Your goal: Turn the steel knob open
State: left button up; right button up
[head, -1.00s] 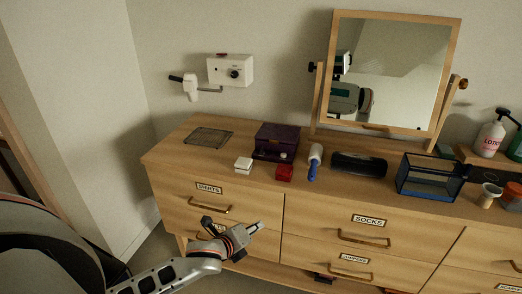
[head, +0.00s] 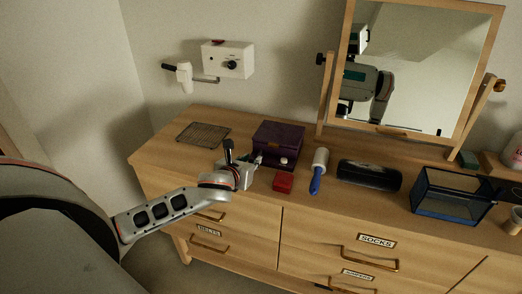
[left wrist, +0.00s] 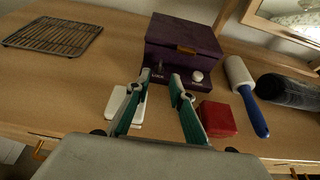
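The purple box (head: 279,137) sits on the dresser top, lid down; it also shows in the left wrist view (left wrist: 183,38). On its front ledge are a small upright grey metal knob (left wrist: 160,69), which looks like the steel one, and a round pale knob (left wrist: 197,76) to its right. Small lettering beside each is too blurred to read surely. My left gripper (left wrist: 159,80) is open and empty, its fingertips just in front of the ledge, roughly either side of the metal knob. I cannot tell whether they touch. My right gripper is out of view.
A red block (left wrist: 217,119) lies right of the fingers, and white blocks (left wrist: 127,104) lie partly behind the left finger. A lint roller (head: 318,170), black case (head: 369,175) and glass box (head: 448,195) stand further right. A wire rack (head: 203,134) lies left.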

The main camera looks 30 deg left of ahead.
aim_at(259, 154)
pick_arm(q)
jog(key=shift+b+x, duration=0.3)
jog(key=shift+x, duration=3.25)
jog(key=shift+c, duration=0.3)
grip_shut()
